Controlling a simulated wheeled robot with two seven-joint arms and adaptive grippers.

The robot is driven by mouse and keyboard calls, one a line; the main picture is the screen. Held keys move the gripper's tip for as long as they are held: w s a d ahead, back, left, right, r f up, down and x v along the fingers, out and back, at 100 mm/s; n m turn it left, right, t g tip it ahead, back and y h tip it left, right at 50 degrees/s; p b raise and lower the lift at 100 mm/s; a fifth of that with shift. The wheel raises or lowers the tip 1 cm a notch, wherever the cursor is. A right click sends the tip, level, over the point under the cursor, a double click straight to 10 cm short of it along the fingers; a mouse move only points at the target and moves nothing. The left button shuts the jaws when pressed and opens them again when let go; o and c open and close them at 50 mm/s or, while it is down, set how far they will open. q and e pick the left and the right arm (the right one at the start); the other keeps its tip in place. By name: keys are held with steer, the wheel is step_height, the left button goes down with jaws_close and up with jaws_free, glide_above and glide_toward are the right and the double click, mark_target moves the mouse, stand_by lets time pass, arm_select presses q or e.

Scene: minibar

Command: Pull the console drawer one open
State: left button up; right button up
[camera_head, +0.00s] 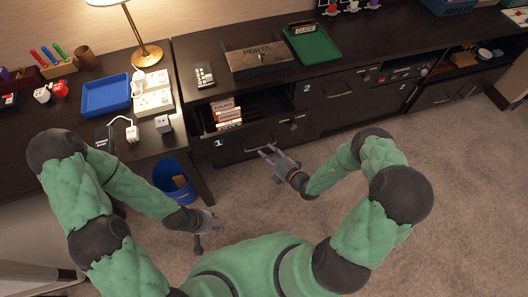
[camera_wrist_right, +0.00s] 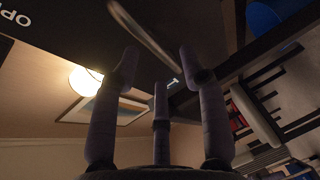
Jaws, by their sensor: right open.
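Console drawer one (camera_head: 240,142) is a dark front marked with a white 1, low on the left of the long console, and it looks shut. Its metal bar handle (camera_wrist_right: 145,35) crosses the top of the right wrist view. My right gripper (camera_head: 267,151) is open in front of this drawer, its fingers pointing at the front. In the wrist view the fingers (camera_wrist_right: 158,65) are apart with nothing between them, and the handle lies just beyond their tips. Contact cannot be told. My left gripper (camera_head: 208,235) hangs low over the floor, fingers apart and empty.
Above drawer one is an open shelf with stacked boxes (camera_head: 227,114). Drawer two (camera_head: 335,90) is to its right. A blue bin (camera_head: 175,183) stands on the floor by the desk (camera_head: 60,120). The carpet (camera_head: 460,180) to the right is clear.

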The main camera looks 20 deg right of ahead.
steer(key=shift+b+x, duration=0.3)
steer(key=shift+x, duration=0.95)
